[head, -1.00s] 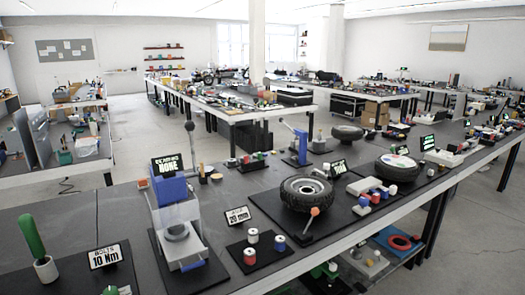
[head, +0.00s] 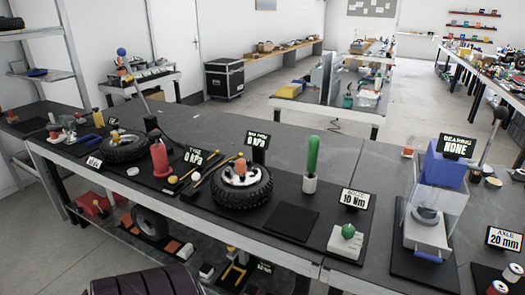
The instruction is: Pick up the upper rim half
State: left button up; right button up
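I cannot tell for sure which part is the upper rim half. A black tyre (head: 242,192) lies flat on the dark bench, with a pale hub part (head: 238,178) topped by an orange knob in its middle. A second tyre (head: 122,150) lies flat further left, with a pale and orange part (head: 116,140) in its centre. Neither of my grippers shows in the head view.
A red cone-like bottle (head: 159,158) stands between the tyres. An empty dark mat (head: 291,222) lies right of the nearer tyre.

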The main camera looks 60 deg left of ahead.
aim_at(242, 173)
jog(key=u, duration=2)
jog(key=i+j+z, duration=0.15)
jog(key=i+j, duration=0.2)
jog(key=j, duration=0.15)
jog(key=i+j+z, duration=0.1)
jog(key=i+j, duration=0.25)
jog(key=j, duration=0.15)
